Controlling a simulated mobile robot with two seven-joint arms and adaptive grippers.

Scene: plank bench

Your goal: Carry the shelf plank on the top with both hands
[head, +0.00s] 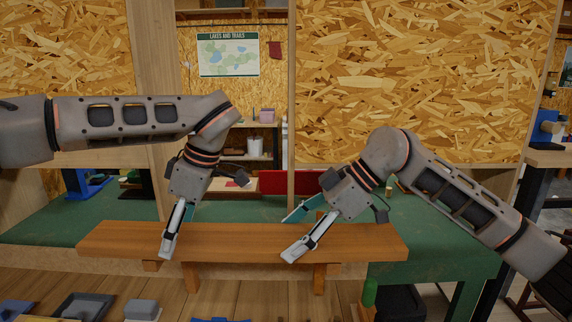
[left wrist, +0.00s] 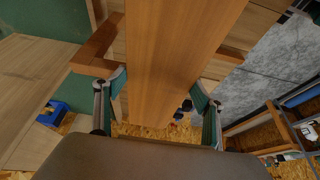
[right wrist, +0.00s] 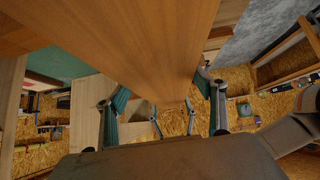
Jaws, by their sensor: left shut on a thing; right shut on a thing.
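The shelf plank (head: 225,242) is a long orange-brown board with short wooden blocks under it, seen level across the middle of the head view. My left gripper (head: 178,225) is shut on its left part, with a finger down over the near edge. In the left wrist view the plank (left wrist: 170,65) runs between the fingers of that gripper (left wrist: 158,105). My right gripper (head: 300,230) is shut on the plank right of its middle. In the right wrist view the plank (right wrist: 140,40) passes between the fingers (right wrist: 165,105). The far fingers are partly hidden.
A green bench top (head: 440,245) lies behind and right of the plank. Grey and dark trays (head: 85,306) stand at the lower left. A chipboard wall (head: 410,80) with wooden posts rises behind. A red panel (head: 290,182) stands beyond the plank.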

